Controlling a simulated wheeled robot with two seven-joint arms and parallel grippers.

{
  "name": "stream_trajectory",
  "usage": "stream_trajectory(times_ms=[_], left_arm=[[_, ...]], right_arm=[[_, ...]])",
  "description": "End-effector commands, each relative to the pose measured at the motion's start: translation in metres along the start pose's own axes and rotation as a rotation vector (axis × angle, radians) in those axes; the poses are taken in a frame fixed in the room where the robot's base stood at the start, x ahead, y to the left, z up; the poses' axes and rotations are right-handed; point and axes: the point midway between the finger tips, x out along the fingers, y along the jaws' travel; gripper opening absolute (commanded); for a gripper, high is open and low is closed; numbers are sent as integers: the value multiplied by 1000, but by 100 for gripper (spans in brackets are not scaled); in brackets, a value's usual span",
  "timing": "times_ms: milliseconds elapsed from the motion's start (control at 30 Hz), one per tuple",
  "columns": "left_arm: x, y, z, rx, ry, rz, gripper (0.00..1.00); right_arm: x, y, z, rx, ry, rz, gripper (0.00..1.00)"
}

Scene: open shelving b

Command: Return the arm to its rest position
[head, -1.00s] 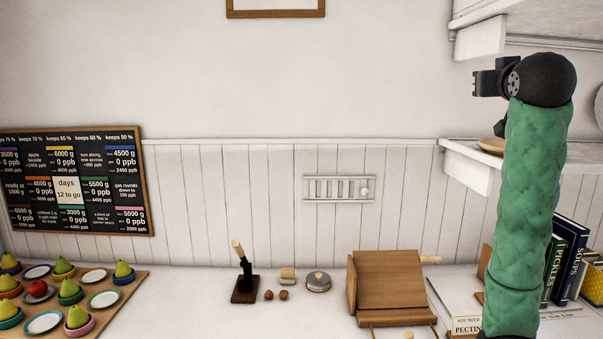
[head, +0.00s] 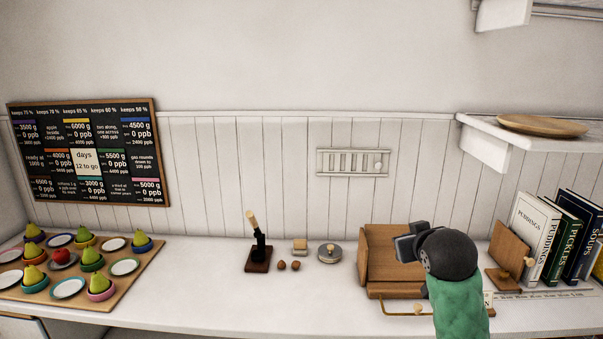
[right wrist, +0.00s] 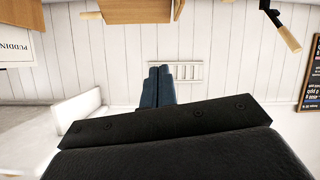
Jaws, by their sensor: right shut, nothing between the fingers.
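My right arm, in a green sleeve, comes up from the bottom right of the head view. Its dark right gripper (head: 404,247) is in front of the wooden box-like stand (head: 378,262) and hides part of it. In the right wrist view the blue-grey fingers (right wrist: 158,86) are together with nothing between them, against the white panelled wall. My left gripper is not in view.
A wooden board with pears, a red apple and small plates (head: 150,262) is at the left of the counter. A wooden-handled tool (head: 257,245) and a round tin (head: 330,253) stand mid-counter. Books (head: 535,235) are at right, below a shelf holding a wooden plate (head: 542,125).

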Motion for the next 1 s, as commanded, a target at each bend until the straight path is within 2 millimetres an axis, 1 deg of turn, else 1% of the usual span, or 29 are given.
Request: stream_trajectory(times_ms=[33, 100, 267, 300, 467, 600, 767, 800, 967, 1000], left_arm=[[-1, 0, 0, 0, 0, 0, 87], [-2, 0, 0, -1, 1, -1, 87], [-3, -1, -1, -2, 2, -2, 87], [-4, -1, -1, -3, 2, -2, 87], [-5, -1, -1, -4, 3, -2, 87], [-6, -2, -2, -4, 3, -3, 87], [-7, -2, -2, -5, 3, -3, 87], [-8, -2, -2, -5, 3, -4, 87], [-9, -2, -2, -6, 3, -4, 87], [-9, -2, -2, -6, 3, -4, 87]], right_arm=[[1, -12, 21, -2, -29, -18, 0], [1, -27, 46, -4, -63, -41, 0], [-2, -58, 104, -6, -144, -90, 0], [-4, -65, 118, -6, -165, -102, 0], [-12, -94, 176, -1, -252, -150, 0], [-24, -117, 226, 6, -332, -190, 0], [-41, -142, 284, 17, -430, -232, 0], [-45, -148, 298, 20, -456, -242, 0], [-69, -169, 355, 34, -557, -279, 0], [-75, -174, 368, 38, -583, -287, 0]])
